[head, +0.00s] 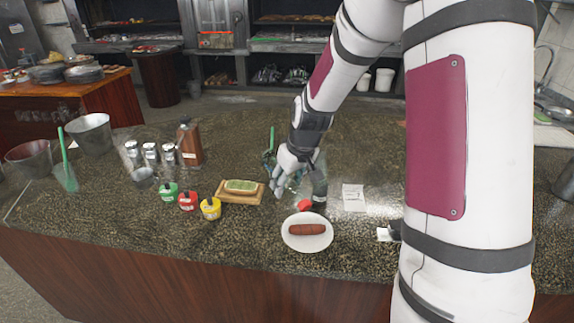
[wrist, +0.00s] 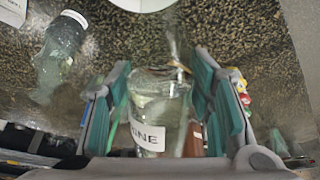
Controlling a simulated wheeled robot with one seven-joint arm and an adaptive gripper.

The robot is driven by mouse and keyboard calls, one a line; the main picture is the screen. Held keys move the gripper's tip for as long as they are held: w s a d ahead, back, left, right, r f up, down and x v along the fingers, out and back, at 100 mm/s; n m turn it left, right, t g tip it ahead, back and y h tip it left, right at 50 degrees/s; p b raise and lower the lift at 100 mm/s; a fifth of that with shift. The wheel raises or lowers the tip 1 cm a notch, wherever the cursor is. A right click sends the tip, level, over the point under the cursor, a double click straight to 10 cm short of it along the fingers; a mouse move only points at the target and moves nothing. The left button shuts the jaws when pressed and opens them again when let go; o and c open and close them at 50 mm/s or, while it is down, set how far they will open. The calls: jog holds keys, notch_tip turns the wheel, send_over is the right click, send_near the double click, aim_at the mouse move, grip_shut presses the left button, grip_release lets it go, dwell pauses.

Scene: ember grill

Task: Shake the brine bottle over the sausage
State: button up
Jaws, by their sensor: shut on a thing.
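The sausage (head: 307,230) is brown and lies on a white oval plate (head: 293,242) near the counter's front edge. My gripper (head: 284,182) is over the counter, behind and slightly left of the plate. In the wrist view its teal-padded fingers (wrist: 163,82) are on either side of a clear brine bottle (wrist: 158,108), shut on it. The bottle's white label shows the letters "INE". In the head view my gripper mostly hides this bottle. The plate's edge shows at the top of the wrist view, apart from the bottle.
Another clear bottle (wrist: 62,45) stands close by, right of my gripper in the head view. A small red object (head: 304,205) is just behind the plate. A white paper card (head: 353,197) lies to the right. Small tubs (head: 188,201) and a wooden board (head: 228,197) are left.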

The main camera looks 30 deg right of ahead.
aim_at(290, 177)
jog(key=shift+w+d+r+n, duration=0.15)
jog(key=shift+w+d+r, duration=0.35)
jog(key=shift+w, duration=0.1)
jog(key=shift+w+d+r+n, duration=0.15)
jog(key=shift+w+d+r, duration=0.25)
jog(key=shift+w, duration=0.2)
jog(key=f+b, duration=0.1)
jog(key=f, duration=0.3)
jog(key=shift+s+f+b, duration=0.1)
jog(key=shift+s+b, duration=0.1)
jog(key=shift+b, duration=0.15)
jog(key=shift+w+r+p, duration=0.15)
jog(key=shift+r+p, duration=0.15)
jog(key=shift+r, duration=0.35)
jog(key=shift+r, duration=0.1)
